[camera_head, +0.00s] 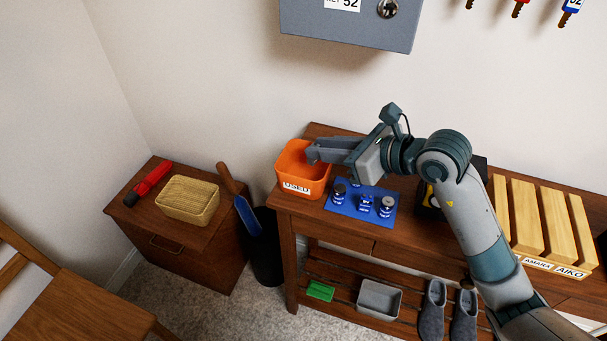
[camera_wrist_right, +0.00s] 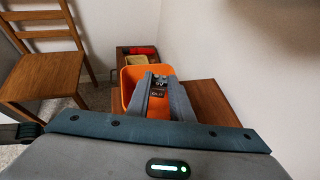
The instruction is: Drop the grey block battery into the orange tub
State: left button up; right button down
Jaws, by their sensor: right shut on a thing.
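The orange tub (camera_head: 291,166), with a "USED" label on its front, stands at the left end of the brown bench. It also shows in the right wrist view (camera_wrist_right: 130,77). My right gripper (camera_head: 313,152) reaches in from the right, with its fingertips over the tub's opening near its right side. In the right wrist view my right gripper (camera_wrist_right: 158,82) is shut on a small dark grey block, the grey block battery (camera_wrist_right: 158,91), held between the fingers above the tub. The battery cannot be made out in the head view. My left gripper is not in view.
A blue mat (camera_head: 346,208) with several blue batteries lies right of the tub. A wooden rack (camera_head: 527,220) stands further right. A grey key cabinet (camera_head: 350,25) hangs above. A low cabinet (camera_head: 200,240) on the left bears a wicker basket (camera_head: 188,213) and a red flashlight (camera_head: 150,183).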

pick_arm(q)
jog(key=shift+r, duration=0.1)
pick_arm(e)
jog(key=c, duration=1.5)
grip_release()
jog(key=shift+s+d, duration=0.1)
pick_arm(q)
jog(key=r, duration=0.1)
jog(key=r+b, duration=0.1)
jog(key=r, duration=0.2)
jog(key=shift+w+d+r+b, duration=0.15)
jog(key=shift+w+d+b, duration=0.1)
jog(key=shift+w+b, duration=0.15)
pick_arm(e)
jog(key=v, duration=1.7)
jog(key=shift+d, duration=0.1)
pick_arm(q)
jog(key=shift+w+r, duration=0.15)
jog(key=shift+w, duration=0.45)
